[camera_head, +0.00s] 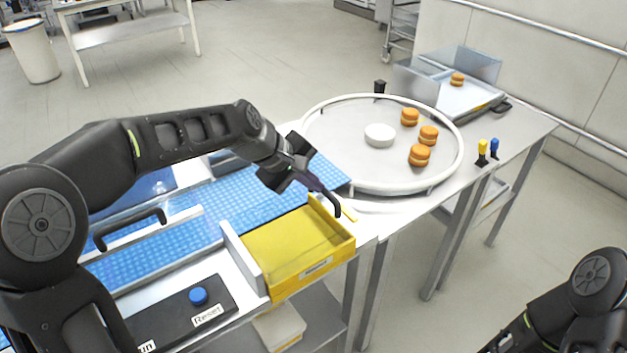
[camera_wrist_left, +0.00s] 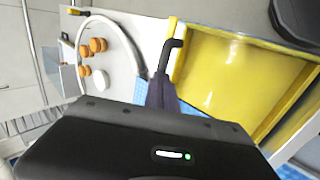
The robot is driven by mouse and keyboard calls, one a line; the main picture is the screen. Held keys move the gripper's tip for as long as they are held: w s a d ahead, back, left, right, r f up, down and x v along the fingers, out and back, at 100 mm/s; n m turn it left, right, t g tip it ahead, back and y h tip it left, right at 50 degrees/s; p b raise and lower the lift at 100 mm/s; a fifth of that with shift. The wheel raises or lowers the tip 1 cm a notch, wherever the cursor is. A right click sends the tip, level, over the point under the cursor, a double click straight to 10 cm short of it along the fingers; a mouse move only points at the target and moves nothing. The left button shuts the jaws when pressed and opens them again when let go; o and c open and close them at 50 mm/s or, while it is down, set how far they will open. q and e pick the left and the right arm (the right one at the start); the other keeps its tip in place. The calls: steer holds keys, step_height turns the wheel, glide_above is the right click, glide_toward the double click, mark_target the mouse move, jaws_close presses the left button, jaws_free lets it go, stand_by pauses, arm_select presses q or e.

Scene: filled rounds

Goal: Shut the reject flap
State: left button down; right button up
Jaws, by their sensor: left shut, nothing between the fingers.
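My left gripper (camera_head: 322,192) is shut and empty, pointing down at the far right corner of a yellow open-topped bin (camera_head: 313,267) with a white label. A bent black handle (camera_head: 338,210) is at its fingertips; I cannot tell if they touch. A narrow yellow strip (camera_head: 348,211) lies beside the handle, perhaps the flap's edge. In the left wrist view the dark fingers (camera_wrist_left: 162,92) end close to the black handle (camera_wrist_left: 174,47), along the yellow bin's edge (camera_wrist_left: 180,62). Which panel is the reject flap is unclear. My right gripper is out of view.
A blue belt (camera_head: 245,190) runs to a round white-rimmed turntable (camera_head: 340,135) with a white puck (camera_head: 379,134) and several orange filled rounds (camera_head: 419,154). A white panel (camera_head: 241,257) borders the bin's left side. A blue reset button (camera_head: 198,296) is in front.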

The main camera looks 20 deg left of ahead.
arm_select(q)
steer(key=shift+w+d+f+b, duration=0.15)
steer(key=shift+f+b, duration=0.45)
steer(key=shift+f, duration=0.25)
steer(key=shift+r, duration=0.1)
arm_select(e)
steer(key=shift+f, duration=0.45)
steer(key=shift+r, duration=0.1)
